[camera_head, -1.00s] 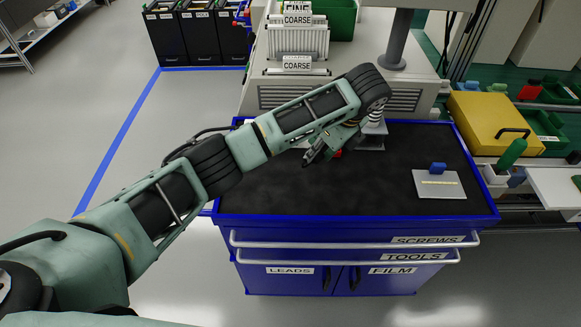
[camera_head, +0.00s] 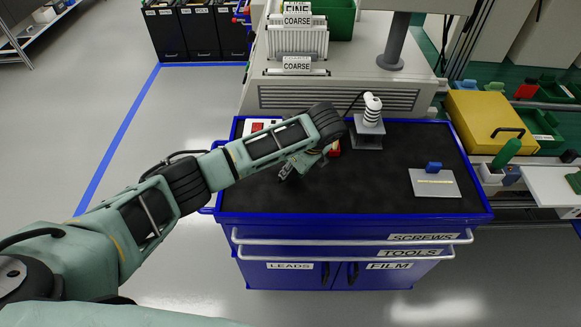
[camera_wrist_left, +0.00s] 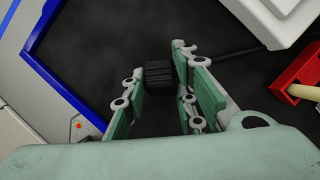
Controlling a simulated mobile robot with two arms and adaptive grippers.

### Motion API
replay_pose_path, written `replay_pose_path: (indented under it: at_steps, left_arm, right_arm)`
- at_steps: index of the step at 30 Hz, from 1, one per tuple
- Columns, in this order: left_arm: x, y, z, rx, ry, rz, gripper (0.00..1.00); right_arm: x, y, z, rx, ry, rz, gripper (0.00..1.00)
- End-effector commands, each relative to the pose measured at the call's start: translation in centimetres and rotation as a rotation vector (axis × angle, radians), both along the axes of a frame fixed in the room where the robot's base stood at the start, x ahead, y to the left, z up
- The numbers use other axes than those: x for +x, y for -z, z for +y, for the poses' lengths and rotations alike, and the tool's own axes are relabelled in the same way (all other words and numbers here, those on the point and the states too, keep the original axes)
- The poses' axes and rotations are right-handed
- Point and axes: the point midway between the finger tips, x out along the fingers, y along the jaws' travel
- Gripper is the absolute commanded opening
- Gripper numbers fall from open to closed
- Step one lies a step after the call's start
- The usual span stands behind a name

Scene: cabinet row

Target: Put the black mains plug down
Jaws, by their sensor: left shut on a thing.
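The black mains plug (camera_wrist_left: 158,72) sits between the fingers of my left gripper (camera_wrist_left: 160,90) in the left wrist view, near the fingertips. A dark cable runs from beside the fingers toward the upper right. In the head view my left gripper (camera_head: 287,172) points down over the left part of the black top (camera_head: 385,180) of the blue cabinet. The plug is hard to make out there against the dark surface. I cannot tell whether it touches the top. My right gripper is not in view.
A white coiled device (camera_head: 372,110) stands on a grey block at the back. A red object (camera_head: 334,149) lies beside my wrist. A grey plate with a blue block (camera_head: 433,168) lies at the right. The top's middle and front are clear.

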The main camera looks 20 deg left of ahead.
Motion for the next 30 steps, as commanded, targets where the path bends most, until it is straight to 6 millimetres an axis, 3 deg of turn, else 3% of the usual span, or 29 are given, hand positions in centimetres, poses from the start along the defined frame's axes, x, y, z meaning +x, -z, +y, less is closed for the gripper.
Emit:
replay_pose_path:
  at_steps: [12,13,19,30]
  left_arm:
    - [0.0,1.1,0.0,0.001,0.001,0.001,0.00]
    - [0.0,1.2,0.0,0.001,0.001,0.001,0.27]
    - [0.0,1.1,0.0,0.000,0.000,0.000,0.44]
    - [0.1,0.7,0.0,-0.001,-0.001,-0.001,0.45]
  right_arm:
    - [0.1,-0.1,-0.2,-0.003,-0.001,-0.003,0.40]
    - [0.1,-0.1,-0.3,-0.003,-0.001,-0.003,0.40]
    - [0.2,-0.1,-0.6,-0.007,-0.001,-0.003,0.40]
    - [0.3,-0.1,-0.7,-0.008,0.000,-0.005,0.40]
